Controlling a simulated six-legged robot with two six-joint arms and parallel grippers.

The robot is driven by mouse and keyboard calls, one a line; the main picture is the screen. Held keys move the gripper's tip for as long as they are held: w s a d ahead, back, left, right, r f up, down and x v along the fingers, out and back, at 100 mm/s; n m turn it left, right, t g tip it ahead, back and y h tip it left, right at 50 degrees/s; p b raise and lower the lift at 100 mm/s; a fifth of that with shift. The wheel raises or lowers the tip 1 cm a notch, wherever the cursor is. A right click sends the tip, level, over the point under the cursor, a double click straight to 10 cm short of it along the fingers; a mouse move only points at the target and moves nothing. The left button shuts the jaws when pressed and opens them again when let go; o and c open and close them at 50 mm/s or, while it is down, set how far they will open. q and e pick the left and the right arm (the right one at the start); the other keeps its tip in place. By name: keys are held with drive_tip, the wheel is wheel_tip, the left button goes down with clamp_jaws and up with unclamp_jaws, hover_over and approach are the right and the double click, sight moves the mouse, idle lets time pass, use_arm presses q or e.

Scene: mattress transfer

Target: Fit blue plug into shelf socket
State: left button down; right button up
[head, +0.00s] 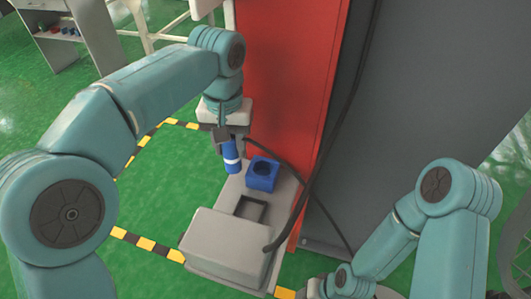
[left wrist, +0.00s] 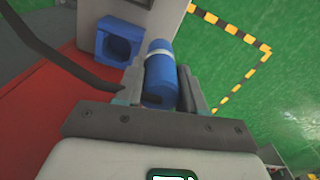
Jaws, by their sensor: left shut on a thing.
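My left gripper (head: 226,135) points down and is shut on the blue plug (head: 231,157), a cylinder with a pale band. The plug hangs roughly upright beside the blue socket (head: 262,174), apart from it and to its left in the head view. The socket is a blue block with a round dark opening, on the grey shelf (head: 226,195). In the left wrist view the plug (left wrist: 160,78) lies between the two fingers, with the socket (left wrist: 103,45) to its left. My right arm shows at the lower right of the head view, but its jaws are not in view.
A black square frame (head: 251,208) and a large grey box (head: 225,246) sit nearer on the shelf. A dark cable (head: 312,190) runs past the red cabinet (head: 285,75) and over the shelf. Green floor with yellow-black tape (head: 147,243) is open at left.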

use_arm(q)
drive_tip(key=d+f, duration=0.1)
drive_tip(key=d, duration=0.1)
drive_tip(key=d+f+b, duration=0.1)
drive_tip(key=d, duration=0.1)
drive_tip(key=d+f, duration=0.2)
drive_tip(key=shift+w+d+b, duration=0.3)
drive_tip(key=shift+w+b, duration=0.05)
drive_tip(key=shift+r, duration=0.15)
drive_tip(key=c, duration=0.7)
unclamp_jaws()
drive_tip(key=shift+o, duration=0.2)
wheel_tip(320, 180, up, 12)
drive_tip(key=p, duration=0.6)
